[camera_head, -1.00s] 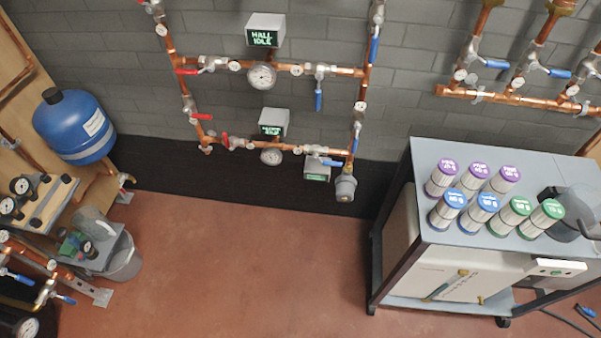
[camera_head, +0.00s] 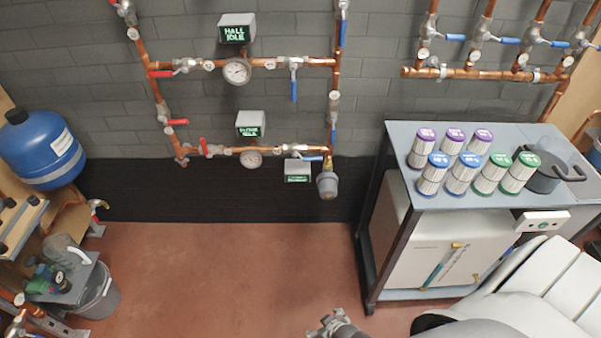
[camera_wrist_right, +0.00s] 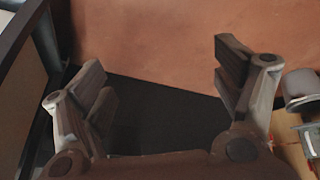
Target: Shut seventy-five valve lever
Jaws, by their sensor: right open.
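Several valves with red or blue levers sit on the copper pipes of the grey wall. The tag numbers are too small to read, so I cannot tell which lever is seventy-five. Red levers (camera_head: 160,74) are on the left pipework, and a blue lever (camera_head: 294,90) hangs down on the upper pipe. Another blue lever (camera_head: 342,35) runs along the upright pipe. More blue levers (camera_head: 508,41) are at the upper right. My right gripper (camera_head: 335,325) is low over the floor, away from the valves. In the right wrist view its fingers (camera_wrist_right: 162,75) are apart and empty. My left gripper is out of view.
A cart (camera_head: 375,225) carrying several labelled cylinders (camera_head: 443,165) and a dark pot (camera_head: 545,172) stands at the right. A blue tank (camera_head: 42,150) and a grey bucket (camera_head: 100,295) are at the left. The red floor (camera_head: 220,270) before the wall pipes is clear.

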